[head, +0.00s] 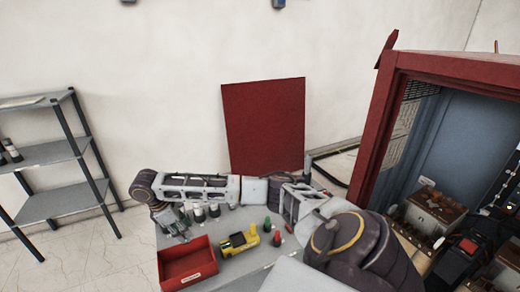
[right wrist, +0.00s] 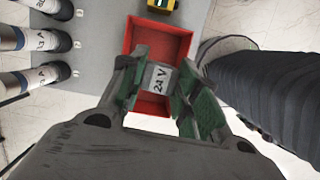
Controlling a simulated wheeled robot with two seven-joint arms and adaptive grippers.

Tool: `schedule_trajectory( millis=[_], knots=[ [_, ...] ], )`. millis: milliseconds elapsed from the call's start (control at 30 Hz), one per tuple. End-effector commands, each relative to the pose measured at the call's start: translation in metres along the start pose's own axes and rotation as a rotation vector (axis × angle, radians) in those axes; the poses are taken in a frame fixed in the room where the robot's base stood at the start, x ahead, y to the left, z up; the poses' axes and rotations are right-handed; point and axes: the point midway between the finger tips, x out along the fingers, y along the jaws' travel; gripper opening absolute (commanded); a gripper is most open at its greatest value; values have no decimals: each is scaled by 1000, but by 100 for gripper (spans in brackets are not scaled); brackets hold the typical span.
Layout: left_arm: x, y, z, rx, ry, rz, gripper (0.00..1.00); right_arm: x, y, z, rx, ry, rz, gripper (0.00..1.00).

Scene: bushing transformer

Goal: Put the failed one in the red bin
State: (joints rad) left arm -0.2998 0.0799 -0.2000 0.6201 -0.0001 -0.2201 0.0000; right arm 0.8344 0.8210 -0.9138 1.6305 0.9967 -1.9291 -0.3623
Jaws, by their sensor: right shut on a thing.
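My right gripper (head: 178,226) points down beside the back left of the red bin (head: 188,281), which stands on the grey table. In the right wrist view, the gripper (right wrist: 160,82) is shut on a part labelled "24 V" (right wrist: 159,77), held between its green finger pads. The part lines up over the open red bin (right wrist: 181,38) in that view. I cannot tell its exact height above the bin floor. In the head view the held part is hard to make out. My left gripper is not in view.
Several similar labelled cylinders (right wrist: 52,41) stand in a row beside the bin. A yellow meter (head: 238,243) and small green and red pieces (head: 277,239) are on the table (head: 232,222). A red-framed cabinet (head: 455,68) stands at right, shelves (head: 50,152) at left.

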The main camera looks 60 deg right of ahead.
Motion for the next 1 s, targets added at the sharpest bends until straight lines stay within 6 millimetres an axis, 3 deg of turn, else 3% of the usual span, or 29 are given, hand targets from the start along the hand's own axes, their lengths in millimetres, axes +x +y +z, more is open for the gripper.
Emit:
schedule_trajectory(
  millis=[600,1000],
  knots=[
    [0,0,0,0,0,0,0,-2,4,-3,-493,-13,147,7],
    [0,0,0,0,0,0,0,-2,5,-4,-563,-14,168,7]
  ],
)
